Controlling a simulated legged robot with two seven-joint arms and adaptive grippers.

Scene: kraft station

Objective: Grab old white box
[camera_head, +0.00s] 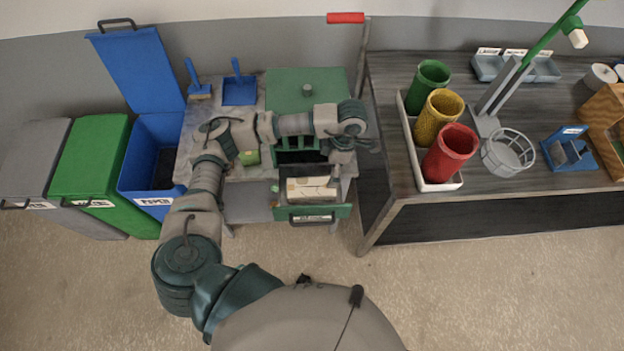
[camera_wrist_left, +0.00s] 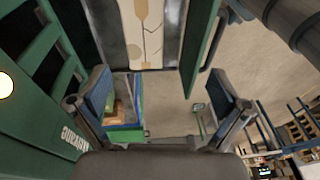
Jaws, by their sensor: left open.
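The white box (camera_head: 312,187) is cream with brown markings and lies in the pulled-out green drawer (camera_head: 330,213) of the cart. In the left wrist view the cream, brown-marked surface (camera_wrist_left: 152,32) shows at the top, beyond the fingertips and cut by the frame edge. My left gripper (camera_wrist_left: 158,88) is open, with its two fingers spread and nothing between them. In the head view my left arm reaches across the cart, and its hand (camera_head: 368,146) is above and to the right of the box, apart from it. My right gripper is not in view.
A blue bin (camera_head: 150,140) with a raised lid, a green bin (camera_head: 90,160) and a grey bin (camera_head: 35,160) stand left of the cart. A table (camera_head: 400,215) with coloured cups and a basket (camera_head: 508,152) stands at right. Floor (camera_head: 480,280) is clear in front.

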